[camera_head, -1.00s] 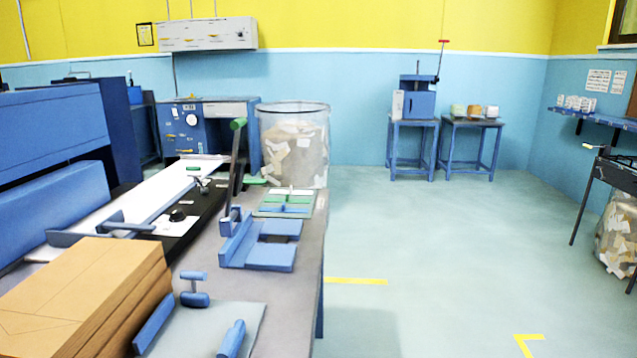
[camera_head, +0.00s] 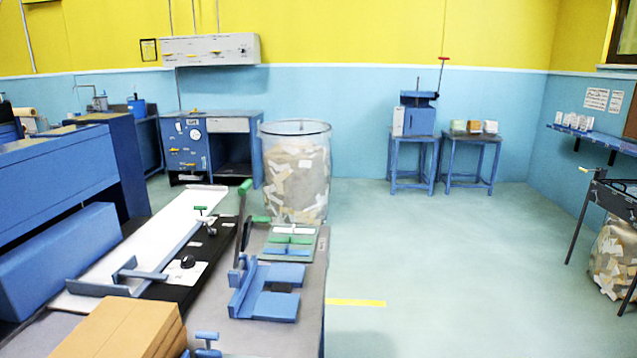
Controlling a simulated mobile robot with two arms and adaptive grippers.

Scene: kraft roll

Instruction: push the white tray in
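No thing is plainly marked as the white tray. A blue desk unit (camera_head: 185,148) stands against the back wall, with a white drawer-like front (camera_head: 228,125) at its upper right. A small white piece (camera_head: 188,178) shows low at the foot of its left part; I cannot tell whether it is a tray or how far it sticks out. A long white board (camera_head: 118,262) lies on the near workbench. Neither of my grippers is in view.
The grey workbench (camera_head: 300,340) fills the front left, with a cardboard stack (camera_head: 120,328) and blue fixtures (camera_head: 268,290). A clear bin of paper scraps (camera_head: 297,175) stands beyond it, right of the desk unit. The floor (camera_head: 440,260) in the middle and right is open.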

